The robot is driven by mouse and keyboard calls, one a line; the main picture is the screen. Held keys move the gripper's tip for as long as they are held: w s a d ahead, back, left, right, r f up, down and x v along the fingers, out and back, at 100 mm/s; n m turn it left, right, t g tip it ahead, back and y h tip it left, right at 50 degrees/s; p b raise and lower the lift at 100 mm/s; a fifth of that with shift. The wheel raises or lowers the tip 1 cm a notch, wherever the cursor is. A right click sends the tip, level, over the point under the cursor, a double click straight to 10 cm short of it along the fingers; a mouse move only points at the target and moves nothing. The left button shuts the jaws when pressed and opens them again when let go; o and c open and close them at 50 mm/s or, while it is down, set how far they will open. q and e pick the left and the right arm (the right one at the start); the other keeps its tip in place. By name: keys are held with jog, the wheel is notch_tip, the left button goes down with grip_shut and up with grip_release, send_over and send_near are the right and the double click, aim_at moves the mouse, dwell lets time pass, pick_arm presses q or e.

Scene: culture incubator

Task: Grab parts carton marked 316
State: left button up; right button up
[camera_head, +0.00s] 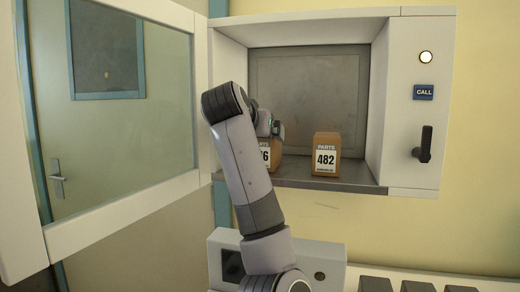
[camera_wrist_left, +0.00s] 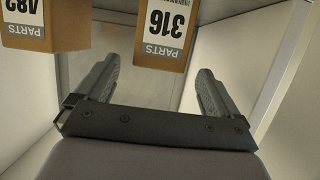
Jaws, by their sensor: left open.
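The brown parts carton marked 316 (camera_wrist_left: 164,30) shows upside down at the top of the left wrist view, ahead of my left gripper (camera_wrist_left: 157,76). My left gripper is open and empty, its fingers spread to either side of the line to the carton. A gap shows between the gripper's crossbar and the carton. In the head view my left gripper (camera_head: 271,127) is at the carton on the left (camera_head: 276,154), and my arm covers most of that carton and its label. My right gripper is not in view.
A second carton marked 482 (camera_head: 326,155) stands to the right on the same metal shelf (camera_head: 350,182). The white hatch walls (camera_head: 227,95) enclose the shelf. A glazed door (camera_head: 120,110) stands open at left. A call button (camera_head: 423,92) and black handle (camera_head: 424,144) are at right.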

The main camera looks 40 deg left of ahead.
pick_arm(q)
jog(key=shift+w+a, duration=0.2)
jog(key=shift+a, duration=0.3)
jog(key=x, duration=0.2)
jog(key=p+x, duration=0.1)
jog(key=x, duration=0.1)
jog(key=p+x, duration=0.1)
jog(key=shift+w+d+r, duration=0.15)
jog(key=shift+w, duration=0.5)
jog(key=shift+w+a+f, duration=0.25)
jog(key=shift+w+a, duration=0.05)
jog(key=shift+w, duration=0.1)
jog(key=c, duration=1.2)
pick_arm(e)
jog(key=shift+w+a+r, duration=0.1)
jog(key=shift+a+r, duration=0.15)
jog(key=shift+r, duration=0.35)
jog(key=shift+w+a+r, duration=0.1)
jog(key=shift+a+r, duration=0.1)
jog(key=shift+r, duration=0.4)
